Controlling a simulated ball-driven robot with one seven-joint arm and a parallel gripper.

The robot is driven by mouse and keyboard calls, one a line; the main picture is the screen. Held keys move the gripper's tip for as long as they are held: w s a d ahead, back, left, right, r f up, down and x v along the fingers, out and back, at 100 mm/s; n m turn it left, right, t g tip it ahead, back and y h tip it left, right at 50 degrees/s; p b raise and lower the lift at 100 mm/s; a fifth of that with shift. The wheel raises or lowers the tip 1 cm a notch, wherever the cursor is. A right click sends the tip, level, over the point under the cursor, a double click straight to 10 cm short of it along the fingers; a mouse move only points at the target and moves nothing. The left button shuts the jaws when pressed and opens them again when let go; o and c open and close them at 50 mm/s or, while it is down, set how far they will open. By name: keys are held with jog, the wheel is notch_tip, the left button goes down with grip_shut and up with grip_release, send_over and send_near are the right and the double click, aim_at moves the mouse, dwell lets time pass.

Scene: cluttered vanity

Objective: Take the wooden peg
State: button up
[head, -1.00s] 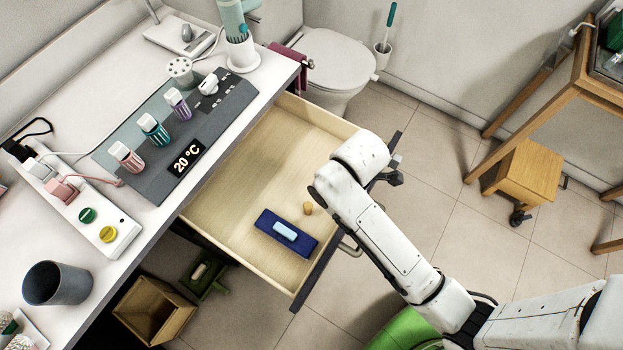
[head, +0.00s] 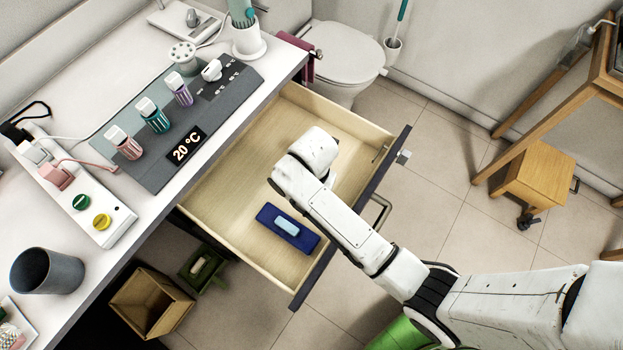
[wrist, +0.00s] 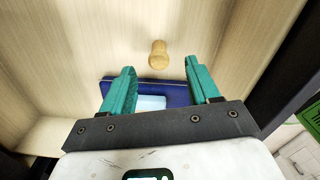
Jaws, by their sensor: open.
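The wooden peg (wrist: 158,55) shows in the wrist view as a small light-brown piece with a rounded end, on the floor of the open drawer (head: 240,180). In the head view my arm hides it. My gripper (wrist: 157,72) is open, its two teal fingers apart and nothing between them. In the wrist view the peg appears just beyond the fingertips, roughly centred between them. In the head view my wrist is over the drawer and the fingers are hidden beneath it. A dark blue tray or box (head: 266,215) with a light blue block (head: 287,226) lies close by in the drawer.
The drawer's front panel (head: 355,208) and side walls stand around the peg. A wooden stool (head: 540,178) stands on the floor at right. Much of the drawer floor is bare.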

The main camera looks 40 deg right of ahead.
jog(key=shift+a+f, duration=0.2)
jog(key=shift+f, duration=2.65)
jog(key=shift+c, duration=0.3)
jog(key=c, duration=1)
